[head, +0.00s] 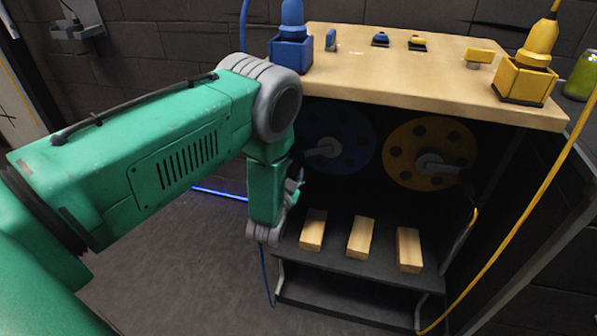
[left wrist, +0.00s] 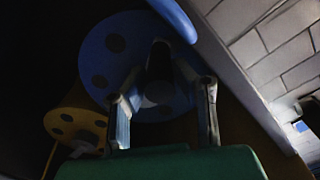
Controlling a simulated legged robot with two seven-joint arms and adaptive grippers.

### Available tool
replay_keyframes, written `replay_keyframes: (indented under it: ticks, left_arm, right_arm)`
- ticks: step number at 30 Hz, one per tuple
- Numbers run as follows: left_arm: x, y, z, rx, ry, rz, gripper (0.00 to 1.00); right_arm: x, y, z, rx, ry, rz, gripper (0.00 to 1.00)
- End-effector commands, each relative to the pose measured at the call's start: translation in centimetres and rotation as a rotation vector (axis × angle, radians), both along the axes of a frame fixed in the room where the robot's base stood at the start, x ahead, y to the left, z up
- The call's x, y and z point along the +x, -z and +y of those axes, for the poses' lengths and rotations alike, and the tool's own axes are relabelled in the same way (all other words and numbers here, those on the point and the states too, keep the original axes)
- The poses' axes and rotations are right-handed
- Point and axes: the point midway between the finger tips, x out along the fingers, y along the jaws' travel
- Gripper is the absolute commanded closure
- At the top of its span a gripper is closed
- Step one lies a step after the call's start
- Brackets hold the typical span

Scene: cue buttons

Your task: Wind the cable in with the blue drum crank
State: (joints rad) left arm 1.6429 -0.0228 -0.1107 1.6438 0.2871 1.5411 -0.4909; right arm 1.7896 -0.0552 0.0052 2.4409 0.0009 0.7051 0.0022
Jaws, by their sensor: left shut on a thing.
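The blue drum (head: 356,150) is mounted under the wooden worktop, partly hidden behind my arm, with a grey crank (head: 322,148) at its centre. In the left wrist view the blue drum (left wrist: 112,68) faces me, and the dark crank handle (left wrist: 160,62) points toward me. My left gripper (left wrist: 162,90) is shut on this handle, one finger on each side. In the head view its fingers are largely hidden by my green arm. A thin blue cable (head: 265,272) hangs down below my arm, and another blue length (head: 243,25) rises behind it. My right gripper is not in view.
A yellow drum (head: 418,145) with its own crank is beside the blue one. Three wooden blocks (head: 361,238) lie on the dark step below. The worktop (head: 380,65) holds blue and yellow devices. A yellow cable (head: 530,215) runs along the right side.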

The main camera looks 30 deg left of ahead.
Motion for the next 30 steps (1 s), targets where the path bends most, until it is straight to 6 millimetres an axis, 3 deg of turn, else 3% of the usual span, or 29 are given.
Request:
replay_keyframes:
  ticks: [1,11,30]
  left_arm:
    - [0.0,-0.9,0.6,0.044,-0.009,0.006,1.0]
    - [-0.1,-2.9,0.9,0.268,-0.007,0.067,1.0]
    - [0.0,-4.1,0.9,0.26,-0.008,0.057,1.0]
  right_arm:
    - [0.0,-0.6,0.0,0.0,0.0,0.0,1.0]
    - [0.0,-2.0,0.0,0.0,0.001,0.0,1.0]
    - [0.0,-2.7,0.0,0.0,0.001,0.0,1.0]
